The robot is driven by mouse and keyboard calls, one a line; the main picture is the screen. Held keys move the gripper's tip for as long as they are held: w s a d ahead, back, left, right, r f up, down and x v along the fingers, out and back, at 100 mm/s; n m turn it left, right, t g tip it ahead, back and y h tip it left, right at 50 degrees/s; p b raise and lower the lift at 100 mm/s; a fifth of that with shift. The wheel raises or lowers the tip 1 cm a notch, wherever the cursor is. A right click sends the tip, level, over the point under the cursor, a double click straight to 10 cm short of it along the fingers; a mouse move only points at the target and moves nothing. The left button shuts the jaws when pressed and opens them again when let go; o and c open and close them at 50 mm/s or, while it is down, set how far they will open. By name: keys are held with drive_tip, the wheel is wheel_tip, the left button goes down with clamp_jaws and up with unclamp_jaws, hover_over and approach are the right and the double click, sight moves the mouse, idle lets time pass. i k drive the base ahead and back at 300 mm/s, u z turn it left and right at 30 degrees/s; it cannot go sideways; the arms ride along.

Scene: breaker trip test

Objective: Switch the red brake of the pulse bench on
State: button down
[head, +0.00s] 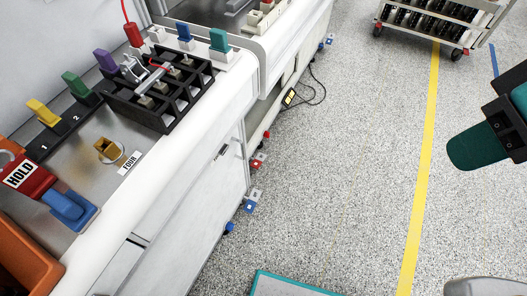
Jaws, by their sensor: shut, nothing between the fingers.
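I cannot tell for sure which part is the red brake. A small red and white block (257,162) sits low by the floor beneath the white benches, with a smaller red piece (266,134) behind it. On the near bench, a red block with a white HOLD label (20,174) lies at the left, next to a blue lever (68,206). No label naming the pulse bench is readable.
Blue and white blocks (250,202) sit low beside the near bench (165,235). A black rack (160,92), coloured levers and an orange bin (22,262) occupy its top. A black cable (312,92) lies on the floor. A cart (445,22) stands far back. The middle floor is clear.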

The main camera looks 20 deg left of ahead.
sight(257, 162)
drive_tip(key=u, duration=0.35)
drive_tip(key=i, duration=0.95)
drive_tip(key=u, duration=0.45)
